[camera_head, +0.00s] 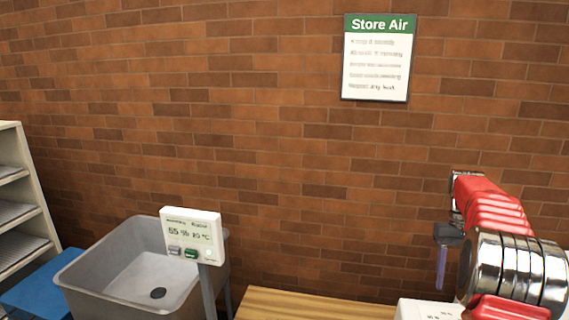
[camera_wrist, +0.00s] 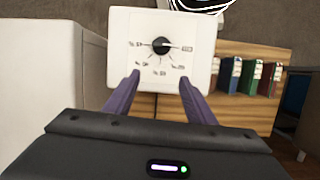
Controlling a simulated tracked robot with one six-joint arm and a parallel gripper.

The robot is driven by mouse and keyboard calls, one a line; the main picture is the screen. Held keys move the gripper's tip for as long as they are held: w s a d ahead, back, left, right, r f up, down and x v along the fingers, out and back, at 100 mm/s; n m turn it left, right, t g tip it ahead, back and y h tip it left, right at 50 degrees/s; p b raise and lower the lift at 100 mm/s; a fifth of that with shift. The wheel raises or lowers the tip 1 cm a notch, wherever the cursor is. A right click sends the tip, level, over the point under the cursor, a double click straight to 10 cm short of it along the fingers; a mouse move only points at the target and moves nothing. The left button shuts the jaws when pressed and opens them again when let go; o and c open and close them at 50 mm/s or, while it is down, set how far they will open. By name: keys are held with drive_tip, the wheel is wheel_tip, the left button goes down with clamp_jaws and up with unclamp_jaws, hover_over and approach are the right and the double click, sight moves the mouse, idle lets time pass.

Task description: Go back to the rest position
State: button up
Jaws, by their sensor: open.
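My gripper (camera_wrist: 160,77) is open and empty in the wrist view, its two purple fingers spread. Its fingertips overlap the lower part of a white panel (camera_wrist: 122,30) with a black dial knob (camera_wrist: 161,45) and printed markings around it. I cannot tell how far the fingers are from the panel. In the head view my red and chrome arm is at the right edge, with a purple finger of my gripper (camera_head: 441,268) pointing down in front of the brick wall.
A grey sink (camera_head: 88,273) with a small display (camera_head: 191,236) stands at left, beside shelves (camera_head: 32,215) and a blue surface (camera_head: 40,285). A wooden top (camera_head: 300,305) is at bottom centre. A "Store Air" sign (camera_head: 378,57) hangs above. Several binders (camera_wrist: 250,77) stand right of the panel.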

drive_tip(key=s+a+r+n+t, duration=0.1)
drive_tip(key=s+a+r+t, duration=0.1)
drive_tip(key=s+a, duration=0.6)
drive_tip(key=s+a+r+n+t, duration=0.1)
drive_tip(key=s+a+t, duration=0.3)
drive_tip(key=s+a, duration=0.4)
drive_tip(key=s+a+r+n+t, duration=0.2)
drive_tip(key=s+a, duration=0.6)
drive_tip(key=a, duration=0.9)
drive_tip(key=shift+a+r+t+h, duration=0.25)
drive_tip(key=shift+r+t+h, duration=0.2)
drive_tip(key=shift+r, duration=0.5)
